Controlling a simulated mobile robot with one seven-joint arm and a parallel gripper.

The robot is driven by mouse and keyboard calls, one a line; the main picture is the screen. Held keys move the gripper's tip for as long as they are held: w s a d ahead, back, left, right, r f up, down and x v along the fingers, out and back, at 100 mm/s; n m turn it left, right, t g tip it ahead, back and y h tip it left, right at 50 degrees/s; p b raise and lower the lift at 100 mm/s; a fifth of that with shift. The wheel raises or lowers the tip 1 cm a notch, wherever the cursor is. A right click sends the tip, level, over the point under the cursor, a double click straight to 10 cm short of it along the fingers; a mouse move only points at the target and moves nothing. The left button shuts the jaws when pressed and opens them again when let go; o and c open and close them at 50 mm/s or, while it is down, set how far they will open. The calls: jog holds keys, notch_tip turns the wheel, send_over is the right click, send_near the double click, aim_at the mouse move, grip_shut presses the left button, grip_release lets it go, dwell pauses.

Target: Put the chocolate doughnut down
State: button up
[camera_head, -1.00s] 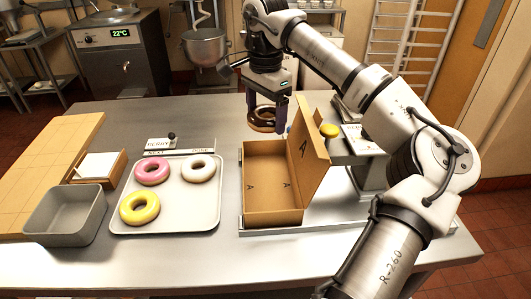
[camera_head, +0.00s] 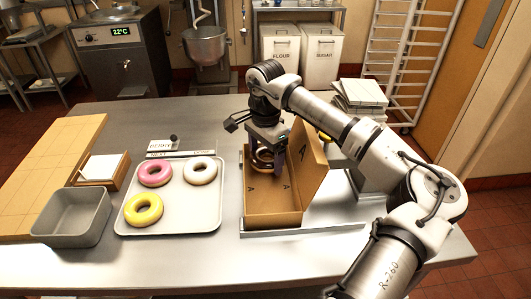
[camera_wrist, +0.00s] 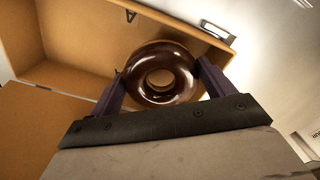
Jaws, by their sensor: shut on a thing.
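The chocolate doughnut (camera_wrist: 161,72), glossy dark brown, is held between the two fingers of my gripper (camera_head: 264,160). My gripper is shut on it, as the wrist view (camera_wrist: 160,88) shows. The doughnut also shows in the head view (camera_head: 263,156), partly hidden by the gripper. It is over the back part of the open cardboard box (camera_head: 272,205), whose lid (camera_head: 309,163) stands up on the right, marked A. I cannot tell whether the doughnut touches the box floor.
A white tray (camera_head: 150,224) left of the box holds a pink doughnut (camera_head: 156,173), a white doughnut (camera_head: 201,170) and a yellow doughnut (camera_head: 143,210). A grey bin (camera_head: 72,226) and a wooden napkin holder (camera_head: 103,180) stand farther left. The box's upright lid is close beside my gripper.

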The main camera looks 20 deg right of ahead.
jog(key=shift+f+b, duration=0.65)
jog(key=o, duration=1)
jog(key=shift+r, duration=0.1)
jog(key=shift+r+p, duration=0.3)
jog(key=shift+p, duration=0.1)
notch_tip(320, 180, up, 12)
jog(key=b, duration=0.1)
jog(key=shift+r+b, duration=0.25)
jog(key=shift+b, duration=0.1)
